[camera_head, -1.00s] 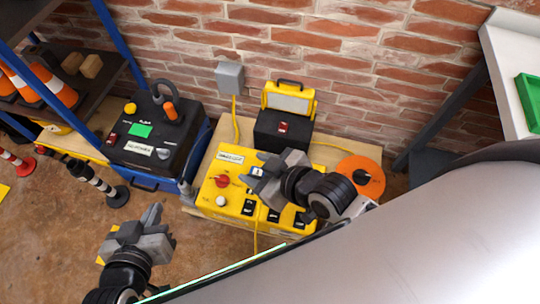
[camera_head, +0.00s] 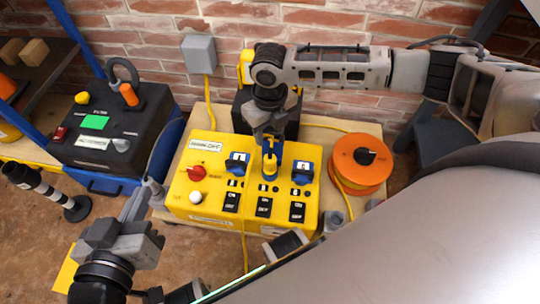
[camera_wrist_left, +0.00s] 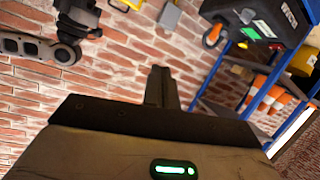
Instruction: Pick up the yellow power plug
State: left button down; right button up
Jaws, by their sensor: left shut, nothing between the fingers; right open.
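The yellow power plug (camera_head: 269,166) stands upright at the middle blue socket on top of the yellow power box (camera_head: 213,208). A yellow cable hangs down the box's front. My right gripper (camera_head: 271,143) points down directly over the plug with its fingers open, beside the plug's upper part. Whether they touch it I cannot tell. My left gripper (camera_head: 146,196) is shut and empty, left of the yellow box and apart from it. Its closed fingers also show in the left wrist view (camera_wrist_left: 160,88). The plug is not visible in that view.
An orange cable reel (camera_head: 352,178) stands right of the yellow box. A black control box (camera_head: 80,155) with a green label is at the left by a shelf. A grey wall box (camera_head: 199,53) is on the brick wall. A black-and-white post (camera_head: 45,190) stands at lower left.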

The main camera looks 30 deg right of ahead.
aim_at(270, 157)
notch_tip(270, 157, down, 10)
jog(key=b, duration=0.4)
jog(key=shift+r, duration=0.15)
notch_tip(270, 157, down, 5)
jog(key=b, duration=0.3)
jog(key=shift+f, duration=0.5)
pick_arm(q)
jog(key=r+h, duration=0.1)
jog(key=d+r+n+t+h, duration=0.1)
jog(key=w+r+t, duration=0.1)
jog(key=shift+d+n+h, duration=0.3)
jog(key=shift+h, duration=0.1)
pick_arm(e)
jog(key=shift+r, duration=0.1)
jog(key=c, duration=0.8)
